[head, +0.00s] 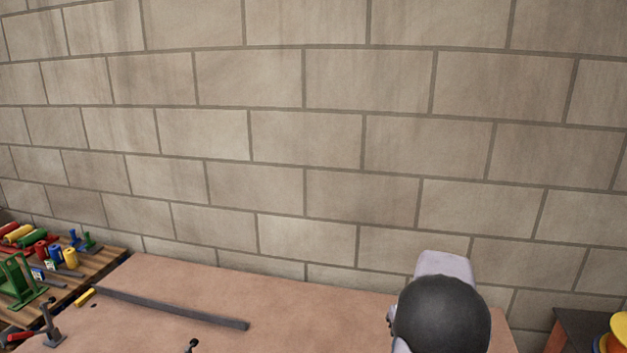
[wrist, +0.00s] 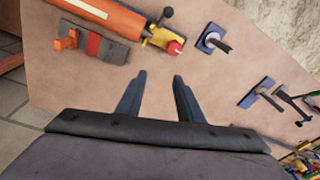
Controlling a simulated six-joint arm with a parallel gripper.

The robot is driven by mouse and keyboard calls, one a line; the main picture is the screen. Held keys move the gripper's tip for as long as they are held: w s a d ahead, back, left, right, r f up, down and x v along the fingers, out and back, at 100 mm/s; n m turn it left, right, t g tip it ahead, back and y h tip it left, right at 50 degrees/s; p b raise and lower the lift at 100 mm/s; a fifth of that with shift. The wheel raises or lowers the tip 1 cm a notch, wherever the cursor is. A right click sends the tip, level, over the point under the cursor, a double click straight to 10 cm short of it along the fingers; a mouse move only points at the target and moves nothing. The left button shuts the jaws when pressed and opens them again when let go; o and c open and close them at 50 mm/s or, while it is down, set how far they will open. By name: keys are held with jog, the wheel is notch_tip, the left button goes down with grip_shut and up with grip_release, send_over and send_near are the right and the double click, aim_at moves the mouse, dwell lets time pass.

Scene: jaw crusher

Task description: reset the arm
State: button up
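My gripper (wrist: 158,92) shows in the wrist view, with its two dark fingers spread apart and nothing between them. It hangs above the tan table top (wrist: 85,82), and the gap between the fingers is bare table. In the head view, a rounded dark and light grey part of my arm (head: 440,310) stands at the lower right. The gripper itself is out of the head view.
An orange machine (wrist: 115,18) and a grey block with an orange piece (wrist: 90,45) lie beyond the fingers. A blue-based post (wrist: 212,40) stands right of them. A dark bar (head: 170,307) lies on the table. Coloured parts (head: 55,253) crowd a wooden board at left.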

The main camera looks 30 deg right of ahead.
jog(key=w+a+n+g, duration=0.1)
jog(key=w+a+n, duration=0.15)
jog(key=a, duration=1.95)
jog(key=s+a+f+n, duration=0.3)
jog(key=s+a, duration=0.5)
jog(key=a, duration=0.5)
notch_tip(320, 180, down, 20)
jog(key=b, duration=1.9)
jog(key=shift+s+d+r+g, duration=0.15)
jog(key=shift+s+r+g, duration=0.05)
jog(key=shift+r+g, duration=0.1)
jog(key=shift+f, duration=0.1)
